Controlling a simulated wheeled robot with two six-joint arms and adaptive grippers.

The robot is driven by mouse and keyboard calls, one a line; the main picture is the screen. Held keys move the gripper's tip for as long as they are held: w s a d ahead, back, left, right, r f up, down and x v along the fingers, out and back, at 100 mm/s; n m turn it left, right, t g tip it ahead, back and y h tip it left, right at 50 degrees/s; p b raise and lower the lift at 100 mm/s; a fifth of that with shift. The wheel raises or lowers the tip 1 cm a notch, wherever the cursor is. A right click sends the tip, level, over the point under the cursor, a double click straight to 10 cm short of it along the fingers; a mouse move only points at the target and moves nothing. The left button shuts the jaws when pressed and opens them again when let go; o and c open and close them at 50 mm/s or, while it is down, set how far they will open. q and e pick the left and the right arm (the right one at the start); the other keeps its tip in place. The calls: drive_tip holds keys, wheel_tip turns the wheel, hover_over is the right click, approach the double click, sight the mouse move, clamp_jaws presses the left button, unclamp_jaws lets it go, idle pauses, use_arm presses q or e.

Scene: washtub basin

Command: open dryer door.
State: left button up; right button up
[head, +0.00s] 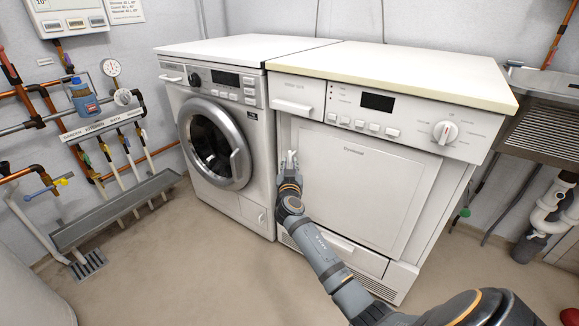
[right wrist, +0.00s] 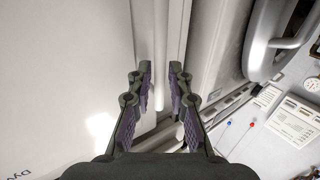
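The dryer (head: 440,200) is the right machine, with a cream top and a square, pale front door (head: 365,195). The door looks shut in the head view; its left edge is partly hidden behind my right gripper (head: 290,163). The gripper is at that left edge, with my arm reaching up from the lower right. The door panel (right wrist: 65,70) fills the left side there. My left gripper is not in view.
A washing machine (head: 253,170) with a round door (head: 213,145) stands close against the dryer's left side. Pipes and valves (head: 105,150) line the left wall; a grey sink unit (head: 545,130) and drain pipe are at right. The floor (head: 190,270) in front is clear.

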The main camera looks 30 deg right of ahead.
drive_tip(key=shift+w+d, duration=0.35)
drive_tip(key=shift+w, duration=0.1)
drive_tip(key=shift+c, duration=0.4)
clamp_jaws()
